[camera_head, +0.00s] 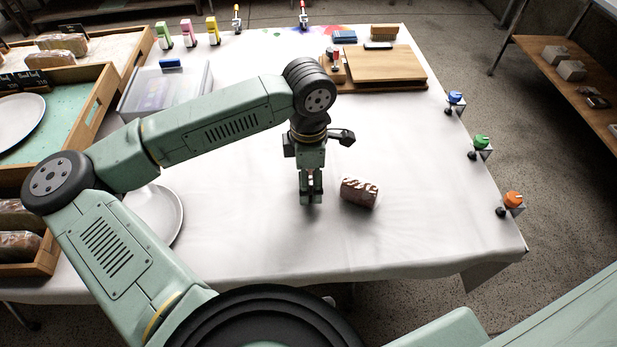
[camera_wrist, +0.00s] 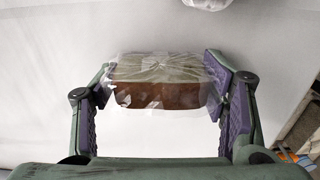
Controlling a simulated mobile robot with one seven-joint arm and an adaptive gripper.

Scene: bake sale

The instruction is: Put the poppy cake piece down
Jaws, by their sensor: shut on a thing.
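The poppy cake piece (camera_wrist: 158,92) is a brown block in clear wrap, seen in the wrist view. My gripper (camera_wrist: 162,78) is shut on it, with one purple-padded finger at each side. In the head view my gripper (camera_head: 311,198) points down over the white table's near middle, and the held piece is mostly hidden by the fingers. I cannot tell whether the piece touches the cloth.
A wrapped brown loaf (camera_head: 359,192) lies just right of my gripper. A white plate (camera_head: 158,213) is at left, partly behind my arm. A clear box (camera_head: 165,92) and a wooden board (camera_head: 385,64) stand farther back. Clamps line the right edge. The right-front cloth is clear.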

